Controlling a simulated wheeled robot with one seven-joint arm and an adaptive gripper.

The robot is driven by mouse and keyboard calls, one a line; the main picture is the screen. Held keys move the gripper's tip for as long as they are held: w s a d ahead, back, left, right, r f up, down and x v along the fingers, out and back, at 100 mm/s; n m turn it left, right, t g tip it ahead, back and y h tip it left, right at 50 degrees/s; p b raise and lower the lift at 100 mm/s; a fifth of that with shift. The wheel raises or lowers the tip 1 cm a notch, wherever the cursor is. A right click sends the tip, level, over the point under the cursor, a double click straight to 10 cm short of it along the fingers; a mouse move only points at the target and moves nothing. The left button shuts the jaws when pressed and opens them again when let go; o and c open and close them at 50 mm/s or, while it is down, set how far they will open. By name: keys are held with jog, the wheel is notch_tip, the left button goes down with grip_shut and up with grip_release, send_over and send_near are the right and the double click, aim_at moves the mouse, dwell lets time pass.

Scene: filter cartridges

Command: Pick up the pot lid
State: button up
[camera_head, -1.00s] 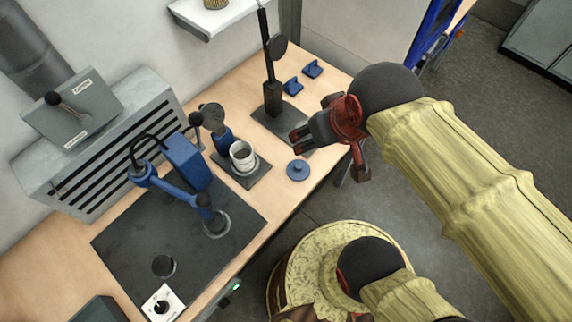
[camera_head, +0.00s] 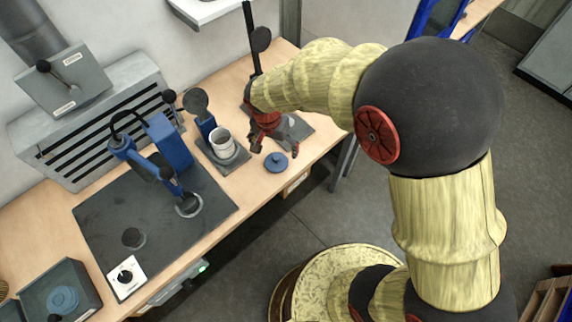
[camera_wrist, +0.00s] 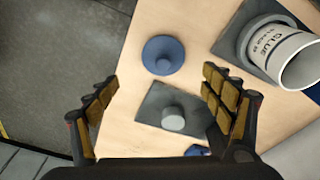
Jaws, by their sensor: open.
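The pot lid is a small round blue disc with a knob on top, lying flat on the wooden bench (camera_head: 276,162). It also shows in the wrist view (camera_wrist: 163,55), near the top middle, beyond the fingertips. My gripper (camera_head: 264,143) points down over the bench, just behind the lid in the head view. In the wrist view my gripper (camera_wrist: 160,82) is open and empty, with its fingers wide apart either side of the lid's line. A white pot marked GLUE (camera_wrist: 285,50) stands on a dark plate, left of the lid in the head view (camera_head: 222,143).
A dark plate with a grey round post (camera_wrist: 173,118) lies between my fingers in the wrist view, near the lid. A small blue piece (camera_wrist: 197,150) is partly hidden. A blue jointed device (camera_head: 165,150) stands on a dark mat (camera_head: 110,215). The bench's front edge is close to the lid.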

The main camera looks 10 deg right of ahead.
aim_at(276, 157)
jog(key=shift+w+a+f+m, duration=0.1)
jog(key=shift+f+m, duration=0.05)
jog(key=shift+m, duration=0.15)
jog(key=shift+f, duration=0.2)
jog(key=shift+w+f+b, duration=0.1)
jog(key=shift+f+b, duration=0.2)
jog(key=shift+f, duration=0.55)
jog(key=f, duration=0.2)
jog(key=f+b, duration=0.1)
jog(key=w+f, duration=0.1)
jog(key=f, duration=0.1)
jog(key=shift+d+f+b, duration=0.2)
jog(key=shift+f+b, duration=0.1)
jog(key=shift+b, duration=0.05)
jog(key=shift+s, duration=0.1)
jog(key=shift+c, duration=0.7)
jog(key=c, duration=0.7)
jog(key=shift+c, duration=0.8)
